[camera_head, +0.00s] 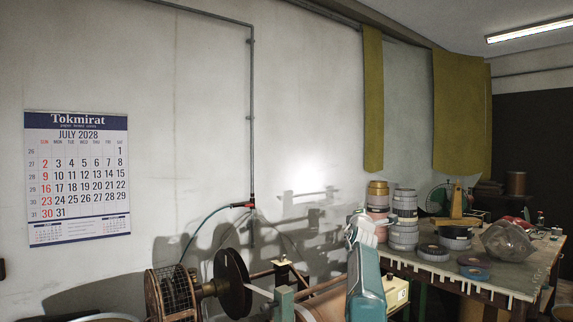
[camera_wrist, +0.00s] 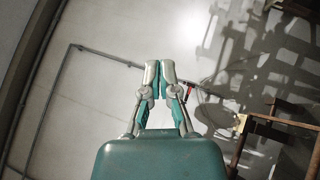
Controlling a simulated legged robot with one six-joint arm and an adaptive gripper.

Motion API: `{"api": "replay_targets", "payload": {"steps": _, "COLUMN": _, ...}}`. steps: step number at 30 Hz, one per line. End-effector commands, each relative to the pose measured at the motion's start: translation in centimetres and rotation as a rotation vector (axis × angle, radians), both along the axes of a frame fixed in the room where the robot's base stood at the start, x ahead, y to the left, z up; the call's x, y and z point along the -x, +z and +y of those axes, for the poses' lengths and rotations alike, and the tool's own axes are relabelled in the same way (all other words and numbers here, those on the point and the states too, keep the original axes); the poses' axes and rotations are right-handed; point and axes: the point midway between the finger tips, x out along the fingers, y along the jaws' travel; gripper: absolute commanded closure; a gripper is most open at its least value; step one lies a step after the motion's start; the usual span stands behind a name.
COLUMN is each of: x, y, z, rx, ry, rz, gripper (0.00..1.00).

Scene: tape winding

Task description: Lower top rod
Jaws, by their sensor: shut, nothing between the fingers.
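The winding machine stands at the bottom of the head view, with a black disc (camera_head: 234,284) and a wire-cage drum (camera_head: 171,295) at its left. A thin brown rod (camera_head: 262,273) runs from near the disc to a brass block (camera_head: 281,272). I cannot tell for certain whether this is the top rod. In the wrist view, a brown rod (camera_wrist: 285,121) and a brass block (camera_wrist: 240,123) show at the lower right, apart from my gripper. My gripper (camera_head: 366,228) points up, empty and shut; its fingertips meet in the wrist view (camera_wrist: 160,72). My arm hides part of the machine.
A table (camera_head: 505,278) at the right holds stacked cans (camera_head: 404,220), tape rolls (camera_head: 433,252) and a clear bag (camera_head: 508,243). A blue hose (camera_head: 205,222) hangs by the wall, left of a vertical pipe (camera_head: 252,120). The space above the machine looks free.

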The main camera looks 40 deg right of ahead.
Motion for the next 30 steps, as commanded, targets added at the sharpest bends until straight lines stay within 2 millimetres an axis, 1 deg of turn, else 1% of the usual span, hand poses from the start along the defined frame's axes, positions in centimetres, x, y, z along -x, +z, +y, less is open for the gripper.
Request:
{"api": "replay_targets", "payload": {"steps": 1, "x": 0.0, "y": 0.6, "z": 0.4, "rx": 0.001, "ry": 0.001, "rz": -0.003, "gripper": 1.0}}
{"api": "replay_targets", "payload": {"steps": 11, "x": -0.2, "y": 2.8, "z": 2.1, "rx": 0.0, "ry": 0.001, "rz": -0.002, "gripper": 1.0}}
{"api": "replay_targets", "payload": {"steps": 17, "x": -0.4, "y": 4.4, "z": 3.6, "rx": 0.001, "ry": 0.002, "rz": -0.002, "gripper": 1.0}}
{"api": "replay_targets", "payload": {"steps": 23, "x": -0.6, "y": 6.5, "z": 5.8, "rx": 0.0, "ry": 0.002, "rz": -0.003, "gripper": 1.0}}
{"api": "replay_targets", "payload": {"steps": 30, "x": -0.9, "y": 9.0, "z": 9.0, "rx": 0.002, "ry": 0.002, "rz": -0.002, "gripper": 1.0}}
